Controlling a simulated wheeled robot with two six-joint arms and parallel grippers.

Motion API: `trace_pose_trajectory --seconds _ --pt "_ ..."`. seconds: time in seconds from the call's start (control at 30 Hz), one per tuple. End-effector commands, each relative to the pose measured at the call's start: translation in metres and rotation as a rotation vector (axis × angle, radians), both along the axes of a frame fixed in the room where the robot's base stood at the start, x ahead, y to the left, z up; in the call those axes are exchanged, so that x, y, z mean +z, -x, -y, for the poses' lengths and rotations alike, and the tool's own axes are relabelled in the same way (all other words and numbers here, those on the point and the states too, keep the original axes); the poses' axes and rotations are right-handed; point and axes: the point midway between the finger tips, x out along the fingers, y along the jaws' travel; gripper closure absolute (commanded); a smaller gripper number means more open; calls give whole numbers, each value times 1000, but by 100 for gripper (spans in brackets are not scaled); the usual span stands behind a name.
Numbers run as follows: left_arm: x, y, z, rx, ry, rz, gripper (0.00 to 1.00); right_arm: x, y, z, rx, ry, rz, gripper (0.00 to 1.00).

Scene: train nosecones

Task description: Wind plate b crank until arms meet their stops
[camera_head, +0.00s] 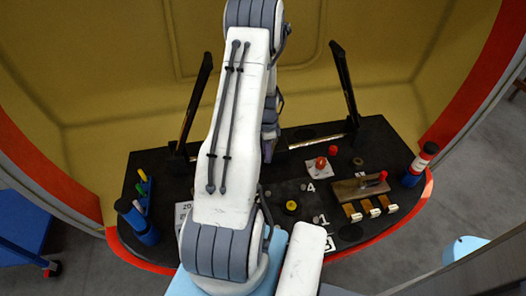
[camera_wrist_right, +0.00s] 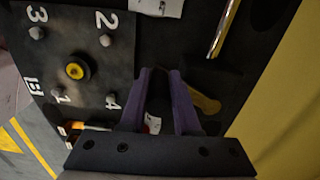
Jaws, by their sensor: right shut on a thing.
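Plate B (camera_wrist_right: 52,62) is dark, with numbers 1 to 4, several grey studs and a yellow-ringed knob (camera_wrist_right: 75,71); it also shows in the head view, with its knob (camera_head: 290,206). A brass-coloured piece (camera_wrist_right: 204,98) lies beside the fingers. In the head view my arm hides the gripper's tips. My left gripper is not in view.
The black desk (camera_head: 145,175) has a red-orange edge. A yellow wall curves behind.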

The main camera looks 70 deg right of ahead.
Motion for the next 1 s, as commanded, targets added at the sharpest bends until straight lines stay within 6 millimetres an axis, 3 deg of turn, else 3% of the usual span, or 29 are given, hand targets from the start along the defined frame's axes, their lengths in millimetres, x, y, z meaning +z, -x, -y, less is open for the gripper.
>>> trace_pose_trajectory --seconds 0.03,0.53,0.57,0.6,1.0 --pt "0 0 0 0 0 0 50 3 -7 8 4 23 8 100" --pt "0 0 0 0 0 0 50 3 -6 9 2 25 8 100" --pt "0 0 0 0 0 0 50 3 -6 9 3 26 8 58" --pt "0 0 0 0 0 0 50 3 -6 9 3 26 8 43" --pt "0 0 0 0 0 0 50 6 -3 7 1 16 4 40"
